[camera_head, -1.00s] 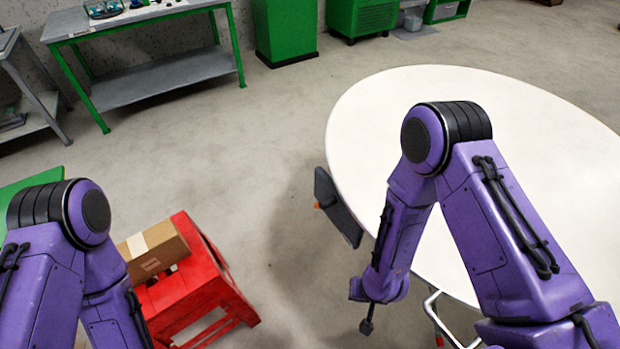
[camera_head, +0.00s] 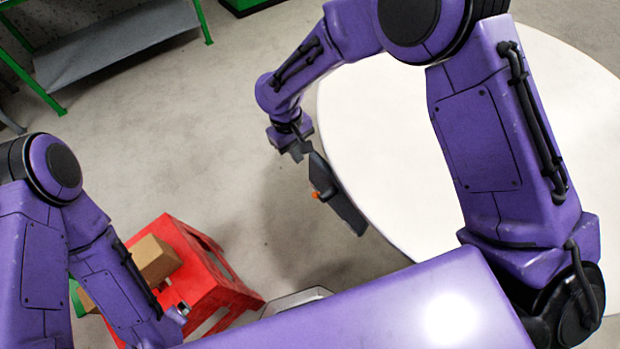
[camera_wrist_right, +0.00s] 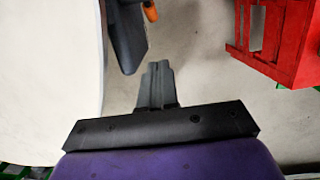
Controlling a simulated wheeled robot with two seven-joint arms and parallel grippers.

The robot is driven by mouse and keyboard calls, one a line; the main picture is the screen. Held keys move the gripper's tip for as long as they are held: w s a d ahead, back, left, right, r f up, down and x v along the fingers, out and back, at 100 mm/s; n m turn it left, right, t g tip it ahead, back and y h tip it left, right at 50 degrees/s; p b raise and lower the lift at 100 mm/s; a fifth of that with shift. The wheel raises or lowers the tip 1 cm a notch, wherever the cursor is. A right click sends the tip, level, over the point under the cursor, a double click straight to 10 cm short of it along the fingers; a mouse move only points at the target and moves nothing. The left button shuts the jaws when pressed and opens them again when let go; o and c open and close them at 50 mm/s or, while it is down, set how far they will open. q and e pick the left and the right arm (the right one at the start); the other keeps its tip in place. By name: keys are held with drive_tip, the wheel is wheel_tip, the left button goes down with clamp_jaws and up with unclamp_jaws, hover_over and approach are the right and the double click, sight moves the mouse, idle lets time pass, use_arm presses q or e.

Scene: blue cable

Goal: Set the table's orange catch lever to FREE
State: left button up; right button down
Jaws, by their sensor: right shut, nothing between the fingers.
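The orange catch lever (camera_head: 317,195) shows as a small orange piece by a dark panel (camera_head: 340,197) at the left edge of the white round table (camera_head: 400,150). In the right wrist view, the orange piece (camera_wrist_right: 150,11) sits at the top beside the dark panel (camera_wrist_right: 127,36). Its setting and any FREE mark cannot be read. My right gripper (camera_head: 300,152) is just past the panel's upper end in the head view. In the wrist view its fingers (camera_wrist_right: 157,68) are shut and empty, apart from the lever.
A green-framed bench (camera_head: 110,45) stands at the back left. Open floor lies between stool and table. My purple arm hides much of the table.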

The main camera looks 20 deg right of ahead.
sight(323, 193)
drive_tip(key=s+d+f, duration=0.1)
drive_tip(key=f, duration=0.3)
drive_tip(key=s+d+f+p, duration=0.1)
drive_tip(key=f, duration=0.3)
drive_tip(key=s+d+f, duration=0.1)
drive_tip(key=f, duration=0.3)
drive_tip(key=shift+f+p, duration=0.25)
drive_tip(key=shift+p, duration=0.15)
use_arm(q)
drive_tip(key=shift+w+r, duration=0.25)
drive_tip(key=shift+r, duration=0.5)
use_arm(e)
drive_tip(key=shift+f, duration=0.1)
